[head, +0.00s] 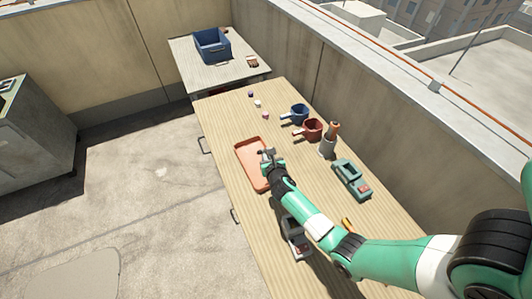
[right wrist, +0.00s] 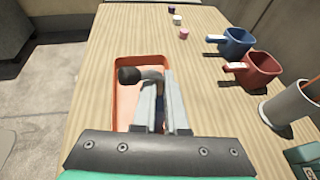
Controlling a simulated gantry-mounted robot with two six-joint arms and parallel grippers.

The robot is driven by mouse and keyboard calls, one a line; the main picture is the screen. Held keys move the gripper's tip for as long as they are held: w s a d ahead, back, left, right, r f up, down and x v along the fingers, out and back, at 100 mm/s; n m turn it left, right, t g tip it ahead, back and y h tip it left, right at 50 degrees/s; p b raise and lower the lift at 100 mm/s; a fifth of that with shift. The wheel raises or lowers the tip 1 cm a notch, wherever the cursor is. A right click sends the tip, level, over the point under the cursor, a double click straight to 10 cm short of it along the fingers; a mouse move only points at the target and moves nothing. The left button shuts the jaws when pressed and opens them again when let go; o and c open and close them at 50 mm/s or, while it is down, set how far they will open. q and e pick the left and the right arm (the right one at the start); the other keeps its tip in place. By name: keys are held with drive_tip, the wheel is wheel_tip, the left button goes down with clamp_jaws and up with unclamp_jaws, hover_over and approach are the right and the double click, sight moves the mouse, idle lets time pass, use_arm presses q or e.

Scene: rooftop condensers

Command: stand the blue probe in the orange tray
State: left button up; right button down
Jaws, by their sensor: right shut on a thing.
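The orange tray (head: 248,159) lies on the wooden table, near its left edge. My right gripper (head: 268,160) is over the tray's right side, and its fingers also show in the right wrist view (right wrist: 161,100). It is shut on the blue probe (right wrist: 160,118); only a sliver of blue shows between the fingers. A grey bent neck with a dark round end sticks out to the left over the tray (right wrist: 122,100). The probe's lower part is hidden, so I cannot tell whether it touches the tray floor. My left gripper is not in view.
A blue mug (head: 300,113), a red mug (head: 313,128), a grey cup (head: 326,148) holding an orange-handled thing and a green device (head: 351,179) stand right of the tray. Small caps (head: 257,104) lie behind it. A blue crate (head: 212,46) is on the far table.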

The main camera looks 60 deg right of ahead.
drive_tip(key=c, duration=1)
unclamp_jaws()
drive_tip(key=shift+o, duration=0.2)
drive_tip(key=shift+r, duration=0.15)
drive_tip(key=shift+s+a+r+p, duration=0.15)
drive_tip(key=shift+a+r+p, duration=0.1)
drive_tip(key=shift+p, duration=0.15)
drive_tip(key=p+v, duration=0.4)
drive_tip(key=v, duration=0.7)
drive_tip(key=shift+a, duration=0.15)
drive_tip(key=shift+s, duration=0.1)
